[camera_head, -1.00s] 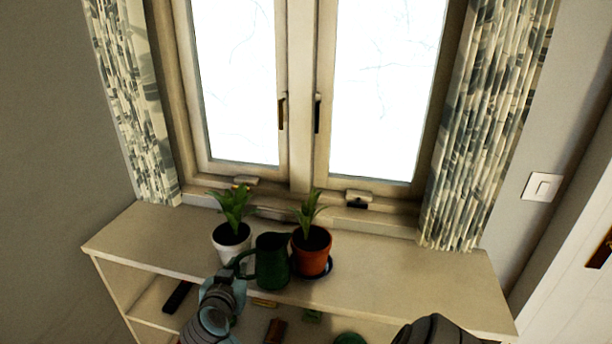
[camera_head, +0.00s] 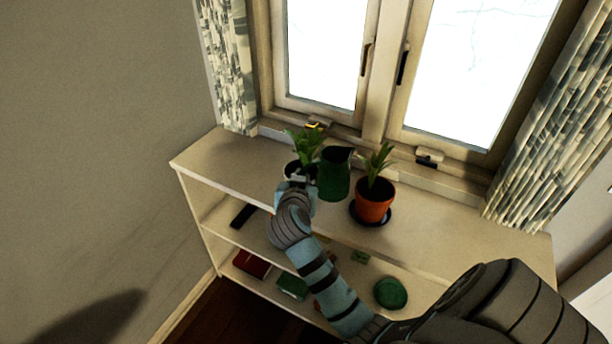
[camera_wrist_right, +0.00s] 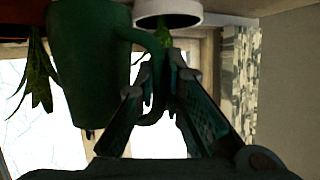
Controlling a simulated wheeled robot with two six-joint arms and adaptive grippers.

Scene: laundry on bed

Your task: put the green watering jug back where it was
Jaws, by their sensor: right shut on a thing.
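The green watering jug (camera_head: 334,175) is upright between two potted plants above the shelf top. My right gripper (camera_head: 303,183) is shut on its handle, on the jug's left side. The right wrist view, which is upside down, shows the jug (camera_wrist_right: 88,60) close up with the gripper (camera_wrist_right: 160,95) on its curved handle. The jug seems raised, but I cannot tell its exact gap to the shelf top. My left gripper is not in view.
A white-potted plant (camera_head: 306,146) stands behind my gripper, partly hidden. A terracotta pot (camera_head: 374,203) on a dark saucer stands right of the jug. The shelf top (camera_head: 450,233) is clear further right. The window is behind; lower shelves hold books and a green bowl (camera_head: 390,292).

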